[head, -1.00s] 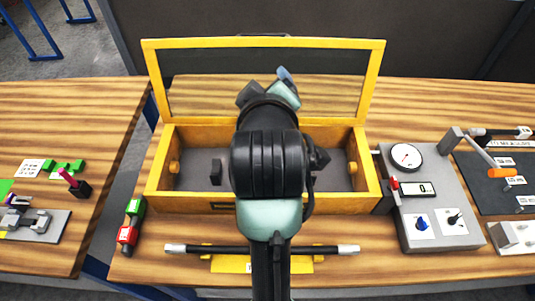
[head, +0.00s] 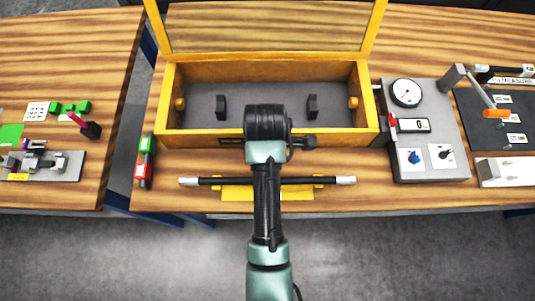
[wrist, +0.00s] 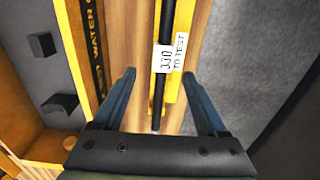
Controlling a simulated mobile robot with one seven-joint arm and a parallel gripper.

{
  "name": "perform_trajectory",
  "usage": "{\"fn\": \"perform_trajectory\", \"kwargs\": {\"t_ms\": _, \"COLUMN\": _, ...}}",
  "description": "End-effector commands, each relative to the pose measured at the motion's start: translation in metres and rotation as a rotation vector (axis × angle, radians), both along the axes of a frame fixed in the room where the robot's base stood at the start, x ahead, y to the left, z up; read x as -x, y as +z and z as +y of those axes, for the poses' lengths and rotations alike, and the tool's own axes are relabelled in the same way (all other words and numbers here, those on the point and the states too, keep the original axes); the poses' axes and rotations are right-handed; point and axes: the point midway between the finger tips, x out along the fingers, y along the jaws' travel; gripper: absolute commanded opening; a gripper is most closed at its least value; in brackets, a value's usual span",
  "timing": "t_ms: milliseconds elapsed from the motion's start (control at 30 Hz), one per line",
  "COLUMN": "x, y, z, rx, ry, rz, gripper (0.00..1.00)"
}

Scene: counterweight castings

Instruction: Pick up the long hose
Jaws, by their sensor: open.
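The long hose (head: 215,181) is black with silver ends. It lies level across a yellow holder (head: 237,194) at the table's front edge, in front of the wooden box. My arm hides its middle in the head view. In the wrist view the hose (wrist: 167,22) runs up and down the picture, with a white "330" tag on it. The holder beside it reads "TO TEST" there. My gripper (wrist: 159,75) is open, with one finger on each side of the hose's line. I cannot tell how far above it the fingers are.
The yellow-edged box (head: 170,100) stands open behind the hose, with dark blocks (head: 312,106) inside. A grey gauge unit (head: 430,165) stands at right, beside a dark board marked "MEASURE". A green and red button box (head: 143,160) stands at left.

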Motion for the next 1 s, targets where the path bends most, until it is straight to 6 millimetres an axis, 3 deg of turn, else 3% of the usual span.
{"fn": "perform_trajectory", "kwargs": {"t_ms": 233, "x": 0.003, "y": -0.016, "z": -0.002, "rx": 0.0, "ry": -0.002, "rz": 0.003, "gripper": 0.75}}
{"fn": "perform_trajectory", "kwargs": {"t_ms": 500, "x": 0.006, "y": -0.053, "z": -0.004, "rx": 0.001, "ry": -0.002, "rz": 0.0, "gripper": 0.75}}
{"fn": "perform_trajectory", "kwargs": {"t_ms": 800, "x": 0.006, "y": -0.059, "z": -0.004, "rx": 0.0, "ry": -0.002, "rz": -0.003, "gripper": 0.75}}
{"fn": "perform_trajectory", "kwargs": {"t_ms": 867, "x": 0.006, "y": -0.059, "z": -0.004, "rx": 0.0, "ry": -0.002, "rz": -0.003, "gripper": 0.68}}
{"fn": "perform_trajectory", "kwargs": {"t_ms": 1000, "x": 0.006, "y": -0.058, "z": -0.004, "rx": 0.0, "ry": -0.002, "rz": -0.003, "gripper": 0.43}}
